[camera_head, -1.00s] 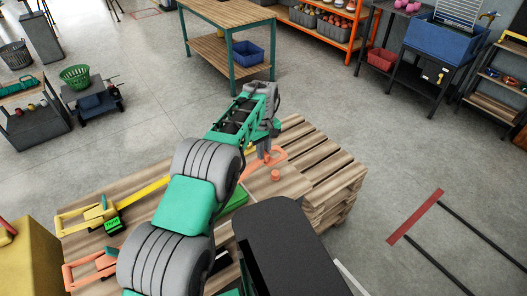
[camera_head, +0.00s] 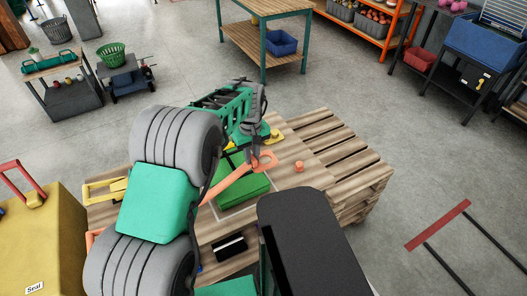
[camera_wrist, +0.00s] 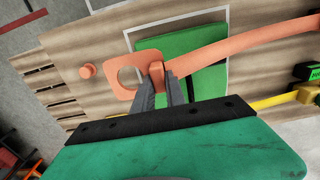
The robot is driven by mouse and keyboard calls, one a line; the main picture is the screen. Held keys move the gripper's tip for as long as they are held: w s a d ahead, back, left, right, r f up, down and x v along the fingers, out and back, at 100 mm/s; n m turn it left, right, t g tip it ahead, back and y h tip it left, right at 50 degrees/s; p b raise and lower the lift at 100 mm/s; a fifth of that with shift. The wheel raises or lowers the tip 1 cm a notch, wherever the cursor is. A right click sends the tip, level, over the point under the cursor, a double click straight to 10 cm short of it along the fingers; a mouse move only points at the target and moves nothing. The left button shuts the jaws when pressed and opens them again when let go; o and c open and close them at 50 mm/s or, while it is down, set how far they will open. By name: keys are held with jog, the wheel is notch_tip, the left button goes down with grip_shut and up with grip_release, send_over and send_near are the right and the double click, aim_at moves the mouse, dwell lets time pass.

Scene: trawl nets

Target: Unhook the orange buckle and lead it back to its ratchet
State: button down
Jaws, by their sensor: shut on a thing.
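The orange buckle (camera_wrist: 121,74) is a flat plate with a round hole, on the end of an orange strap (camera_wrist: 225,44). My gripper (camera_wrist: 158,80) is shut on the buckle's raised tab. The buckle also shows in the head view (camera_head: 267,160), under my gripper (camera_head: 254,158). The round orange peg (camera_wrist: 87,71) stands apart from the buckle, outside its hole; it shows in the head view too (camera_head: 299,166). The orange ratchet is mostly hidden behind my arm, with only a sliver (camera_head: 90,238) showing at the left.
A green pad (camera_head: 243,190) inside a pale outline lies below the buckle on the slatted wooden pallet (camera_head: 335,150). A yellow ratchet (camera_head: 105,190) and its strap lie at the left. A yellow case (camera_head: 40,245) stands nearby.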

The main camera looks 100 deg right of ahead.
jog(key=w+a+p, duration=0.1)
jog(key=w+a, duration=0.2)
jog(key=w, duration=1.1)
jog(key=w+a+p, duration=0.2)
jog(key=w+a, duration=0.1)
jog(key=w, duration=1.1)
jog(key=f+b, duration=0.3)
jog(key=f, duration=0.1)
jog(key=f+b, duration=0.3)
jog(key=f, duration=0.1)
jog(key=f+b, duration=0.3)
jog(key=f, duration=0.1)
jog(key=shift+w+a+f, duration=0.2)
jog(key=shift+w+f, duration=0.05)
jog(key=shift+w, duration=0.05)
jog(key=c, duration=1.3)
grip_release()
